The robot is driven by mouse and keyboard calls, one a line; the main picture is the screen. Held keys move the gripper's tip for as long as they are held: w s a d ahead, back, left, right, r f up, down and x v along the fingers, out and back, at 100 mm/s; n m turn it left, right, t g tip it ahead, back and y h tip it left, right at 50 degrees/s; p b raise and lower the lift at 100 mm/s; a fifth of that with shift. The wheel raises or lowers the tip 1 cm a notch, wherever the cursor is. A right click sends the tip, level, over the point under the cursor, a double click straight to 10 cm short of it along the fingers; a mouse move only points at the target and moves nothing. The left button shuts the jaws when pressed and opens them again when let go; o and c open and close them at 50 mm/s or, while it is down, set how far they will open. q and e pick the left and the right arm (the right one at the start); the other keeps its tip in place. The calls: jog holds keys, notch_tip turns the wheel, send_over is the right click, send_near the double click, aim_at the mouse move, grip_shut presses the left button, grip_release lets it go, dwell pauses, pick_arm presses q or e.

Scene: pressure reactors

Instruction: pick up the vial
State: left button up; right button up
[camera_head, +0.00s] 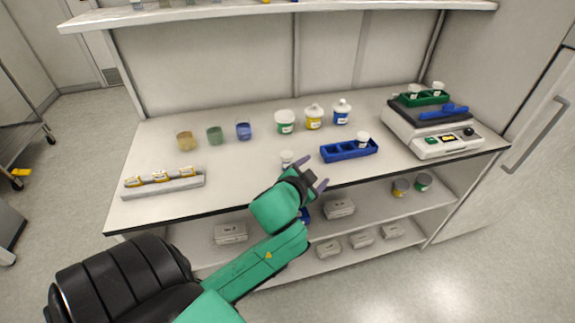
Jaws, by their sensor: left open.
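A small white-capped vial (287,157) stands on the bench near its front edge, partly hidden by my gripper. Another white-capped vial (362,139) sits at the right end of a blue rack (338,153). More white-capped vials (438,87) are in a green rack (407,101) at the back right. My left gripper (313,173) is open and empty at the bench's front edge, just right of the lone vial and left of the blue rack. My right gripper is not in view.
Three tinted beakers (214,135) and several capped jars (313,117) stand towards the back. A grey holder with yellow-marked pieces (163,182) lies at the left. A shelf (280,10) hangs above.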

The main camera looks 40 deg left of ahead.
pick_arm(q)
jog(key=w+d+r+m+t+h, duration=0.1)
jog(key=w+d+r+m+t, duration=0.15)
jog(key=r, duration=0.45)
jog(key=w+d+r+m+t+h, duration=0.1)
jog(key=w+r+m+t+h, duration=0.2)
jog(key=r, duration=0.4)
jog(key=s+d+r+m+g+h, duration=0.25)
jog(key=d+r+m+h, duration=0.55)
jog(key=d+m+h, duration=0.6)
jog(key=m+g+y, duration=0.9)
jog(key=g+y, duration=0.3)
jog(key=y, duration=0.4)
send_near(286, 155)
jog(key=p+x, duration=0.3)
jog(key=x, duration=0.6)
jog(key=shift+w+f, duration=0.25)
jog(key=shift+f, duration=0.1)
jog(key=shift+w+a+f, duration=0.1)
jog(key=shift+w+f, duration=0.05)
jog(key=shift+f, duration=0.25)
jog(key=shift+r, duration=0.1)
grip_shut()
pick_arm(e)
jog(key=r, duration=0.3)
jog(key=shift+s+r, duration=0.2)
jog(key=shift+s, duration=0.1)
